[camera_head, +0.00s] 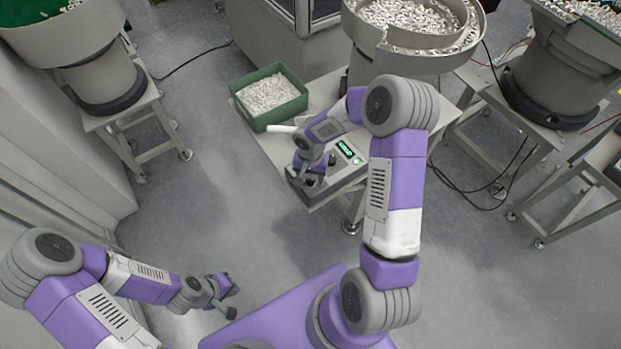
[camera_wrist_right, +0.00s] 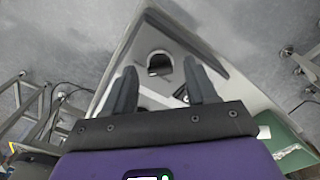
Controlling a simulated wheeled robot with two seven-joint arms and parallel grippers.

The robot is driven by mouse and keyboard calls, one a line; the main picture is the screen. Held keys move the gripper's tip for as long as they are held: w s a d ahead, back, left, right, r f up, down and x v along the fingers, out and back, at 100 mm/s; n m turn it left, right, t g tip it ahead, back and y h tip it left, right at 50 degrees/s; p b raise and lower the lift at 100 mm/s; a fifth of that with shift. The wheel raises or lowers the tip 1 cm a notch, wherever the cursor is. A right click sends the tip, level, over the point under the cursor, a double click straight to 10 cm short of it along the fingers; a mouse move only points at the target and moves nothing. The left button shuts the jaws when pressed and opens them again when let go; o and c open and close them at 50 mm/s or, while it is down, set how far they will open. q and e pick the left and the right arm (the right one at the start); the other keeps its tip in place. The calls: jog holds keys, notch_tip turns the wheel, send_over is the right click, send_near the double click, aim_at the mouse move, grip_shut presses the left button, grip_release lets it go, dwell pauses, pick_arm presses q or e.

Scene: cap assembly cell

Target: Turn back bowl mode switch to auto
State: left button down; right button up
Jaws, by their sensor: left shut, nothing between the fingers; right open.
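The grey control box (camera_head: 349,172) with a green-lit display (camera_head: 345,149) sits at the front of the feeder table. My right gripper (camera_head: 312,180) is over the near left part of the box and hides the switches there. In the right wrist view, my right gripper (camera_wrist_right: 160,66) is open, its fingers on either side of a dark round knob (camera_wrist_right: 159,63) on the panel. I cannot tell whether the fingers touch the knob, or which position it is set to. My left gripper (camera_head: 226,300) is shut and empty, low at the left, far from the box.
A green bin (camera_head: 244,112) of small white parts stands on the table behind the box. It also shows in the right wrist view (camera_wrist_right: 292,150). A bowl feeder (camera_head: 378,50) stands at the table's back. Other feeders stand left and right.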

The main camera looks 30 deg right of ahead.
jog(key=shift+f, duration=0.45)
jog(key=shift+c, duration=0.5)
jog(key=c, duration=1)
jog(key=shift+o, duration=0.2)
